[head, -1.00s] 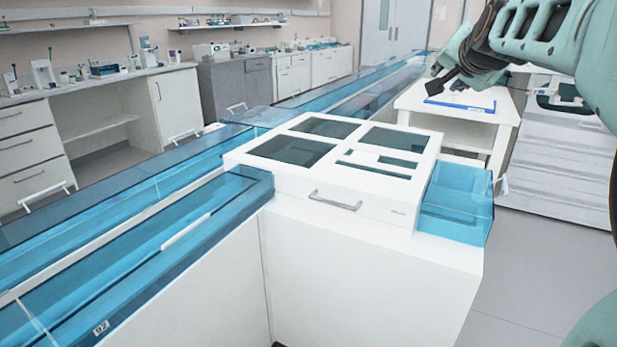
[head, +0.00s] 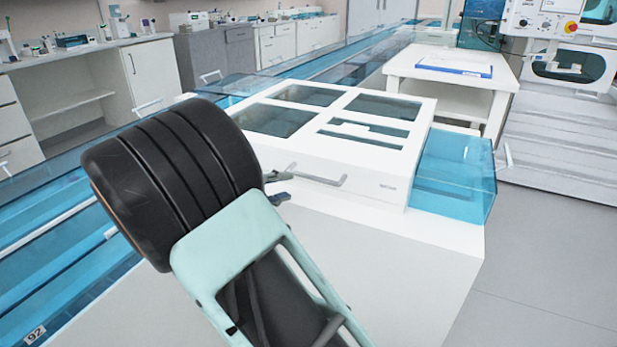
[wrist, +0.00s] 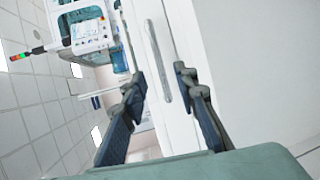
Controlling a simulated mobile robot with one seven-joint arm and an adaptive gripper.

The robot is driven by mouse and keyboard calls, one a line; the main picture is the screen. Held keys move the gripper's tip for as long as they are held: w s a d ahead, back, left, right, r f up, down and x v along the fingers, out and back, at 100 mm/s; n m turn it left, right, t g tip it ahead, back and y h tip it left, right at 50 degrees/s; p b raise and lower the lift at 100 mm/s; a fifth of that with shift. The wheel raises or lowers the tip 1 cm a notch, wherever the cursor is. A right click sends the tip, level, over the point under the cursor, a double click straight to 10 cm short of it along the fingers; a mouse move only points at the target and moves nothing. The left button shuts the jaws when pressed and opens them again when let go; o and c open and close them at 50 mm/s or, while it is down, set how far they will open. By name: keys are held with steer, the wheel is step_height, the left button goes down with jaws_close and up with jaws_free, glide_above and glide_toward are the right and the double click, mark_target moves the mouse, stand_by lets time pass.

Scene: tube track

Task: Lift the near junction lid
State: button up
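The near junction lid (head: 375,178) is a white frame with several dark windows, lying flat on the white junction cabinet (head: 340,235). Its grey bar handle (head: 318,180) is on the front face. My gripper (head: 279,187) is at the handle's left end in the head view, partly hidden behind my dark wrist. In the wrist view my gripper (wrist: 160,85) is open, with a finger on each side. The handle (wrist: 158,62) shows in the gap between the fingers. I cannot tell whether either finger touches it.
Blue clear track covers (head: 75,225) run along the left, and a blue clear box (head: 453,175) adjoins the lid's right side. A white table (head: 450,85) with a blue-edged tray stands behind. The floor at right is clear.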

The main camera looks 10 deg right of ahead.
mark_target(310, 178)
steer(key=b+x, duration=0.2)
steer(key=x, duration=0.8)
steer(key=shift+w+d+r, duration=0.1)
steer(key=shift+w, duration=0.2)
jaws_close()
